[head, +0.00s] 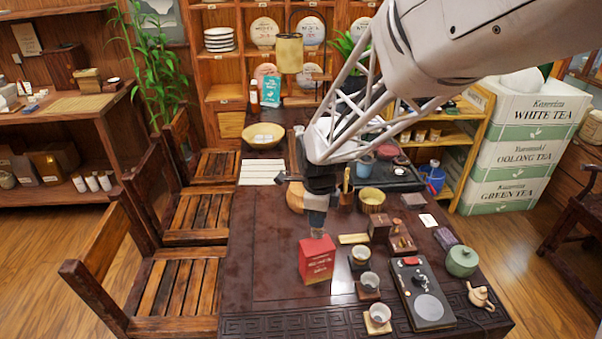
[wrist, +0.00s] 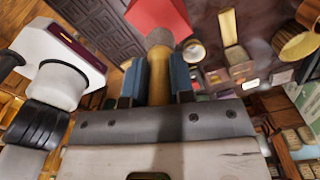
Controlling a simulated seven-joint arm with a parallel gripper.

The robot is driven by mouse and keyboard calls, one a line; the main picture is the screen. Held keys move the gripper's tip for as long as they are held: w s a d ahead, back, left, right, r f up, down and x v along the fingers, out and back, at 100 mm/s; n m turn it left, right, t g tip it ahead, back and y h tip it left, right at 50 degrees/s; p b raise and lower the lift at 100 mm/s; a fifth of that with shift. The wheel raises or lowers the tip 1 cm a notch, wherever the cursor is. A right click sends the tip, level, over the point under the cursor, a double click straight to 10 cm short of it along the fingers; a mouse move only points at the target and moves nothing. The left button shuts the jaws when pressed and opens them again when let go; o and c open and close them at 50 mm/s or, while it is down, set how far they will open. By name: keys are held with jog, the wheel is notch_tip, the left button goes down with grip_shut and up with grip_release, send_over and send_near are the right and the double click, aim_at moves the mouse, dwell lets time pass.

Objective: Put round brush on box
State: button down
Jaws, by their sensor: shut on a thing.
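The round brush (wrist: 159,68) has a pale wooden handle and a grey-brown round bristle end. My gripper (wrist: 155,84) is shut on its handle, with one blue-grey finger on each side. In the head view my gripper (head: 320,194) points down over the table, and the bristle end of the brush (head: 317,219) hangs below it. In the wrist view the red box (wrist: 160,14) lies just beyond the bristles.
Small cups on coasters (head: 369,282) and a black tray (head: 422,296) stand right of the box. A green lidded jar (head: 461,261) and a small teapot (head: 480,294) are farther right. The table left of the box (head: 255,270) is clear. Wooden chairs line the left side.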

jog(key=shift+f, duration=0.1)
jog(key=shift+f, duration=1.65)
jog(key=shift+f, duration=0.15)
jog(key=c, duration=1)
grip_release()
notch_tip(320, 180, up, 12)
jog(key=shift+r, duration=0.15)
jog(key=shift+s, duration=0.1)
